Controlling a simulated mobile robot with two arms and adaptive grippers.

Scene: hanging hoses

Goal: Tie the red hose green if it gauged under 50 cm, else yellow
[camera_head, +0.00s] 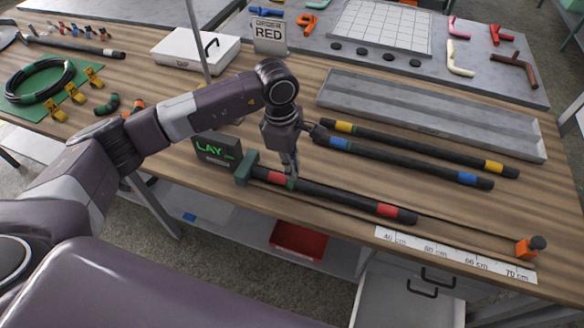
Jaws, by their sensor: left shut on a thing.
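The red hose (340,197), black with a red band near each end, lies on the gauge along the table's front. Its left end meets the green stop (246,167), and its right end lies near the low end of the printed scale (455,254), around the 40 cm mark. My left gripper (291,176) points down at the hose beside its left red band. My right gripper is not in view.
A screen (217,150) reads "LAY". A sign (269,36) reads "RED". A yellow-banded hose (420,147) and a blue-banded hose (405,164) lie behind. A metal tray (430,112) is further back. An orange slider (529,247) sits at the gauge's right end. Yellow clips (75,93) are at left.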

